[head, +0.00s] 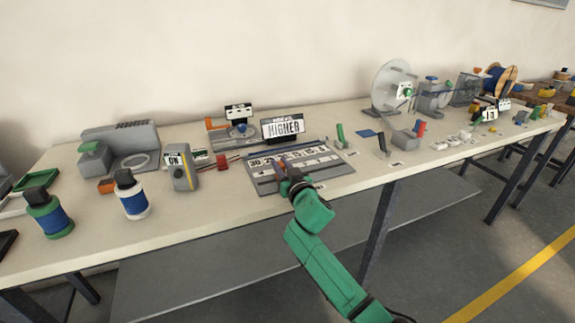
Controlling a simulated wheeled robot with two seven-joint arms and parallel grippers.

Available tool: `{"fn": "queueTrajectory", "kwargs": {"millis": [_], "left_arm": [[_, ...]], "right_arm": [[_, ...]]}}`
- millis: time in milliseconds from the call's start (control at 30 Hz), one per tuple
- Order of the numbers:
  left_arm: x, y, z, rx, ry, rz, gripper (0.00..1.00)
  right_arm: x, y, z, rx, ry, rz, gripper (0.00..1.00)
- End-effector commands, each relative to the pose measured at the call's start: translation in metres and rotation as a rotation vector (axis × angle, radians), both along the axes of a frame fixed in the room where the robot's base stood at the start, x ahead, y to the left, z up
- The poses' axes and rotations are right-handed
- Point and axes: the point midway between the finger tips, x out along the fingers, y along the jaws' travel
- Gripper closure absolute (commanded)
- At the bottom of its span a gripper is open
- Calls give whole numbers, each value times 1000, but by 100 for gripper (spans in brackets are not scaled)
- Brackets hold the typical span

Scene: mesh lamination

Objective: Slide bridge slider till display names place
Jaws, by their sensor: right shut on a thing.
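The bridge board (335,168) is a grey plate with a row of white number tiles, lying near the table's front edge. The display (284,126) stands behind it and reads "HIGHER". My right gripper (284,176) reaches over the front left part of the board and is shut on a small part there, which I take to be the bridge slider. The gripper and arm hide most of that part. My left gripper is not in view.
A grey box marked "ON" (181,172) and two bottles, one green-blue (50,214) and one white-blue (132,196), stand left of the board. A green upright piece (341,134) stands at right. Bare tabletop (215,205) lies front left.

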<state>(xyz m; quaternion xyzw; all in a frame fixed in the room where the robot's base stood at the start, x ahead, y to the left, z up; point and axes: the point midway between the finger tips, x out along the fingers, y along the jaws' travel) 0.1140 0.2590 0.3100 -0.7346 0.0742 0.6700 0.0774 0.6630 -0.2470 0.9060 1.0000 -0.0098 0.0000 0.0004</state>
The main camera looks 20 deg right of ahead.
Motion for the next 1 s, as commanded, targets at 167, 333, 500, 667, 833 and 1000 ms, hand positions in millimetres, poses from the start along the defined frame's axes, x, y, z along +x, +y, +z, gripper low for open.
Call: {"fn": "queueTrajectory", "kwargs": {"millis": [167,333,500,667,833,1000], "left_arm": [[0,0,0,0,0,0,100],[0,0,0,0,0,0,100],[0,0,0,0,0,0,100],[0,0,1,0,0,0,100],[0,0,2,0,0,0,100],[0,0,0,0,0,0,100]], "right_arm": [[0,-1,-1,-1,2,-2,62],[0,-1,0,-1,1,-2,48],[0,-2,0,-1,1,-2,48],[-12,-2,-1,-1,2,-3,48],[-47,0,-2,1,4,-1,48],[-95,1,-3,1,5,-1,48]]}}
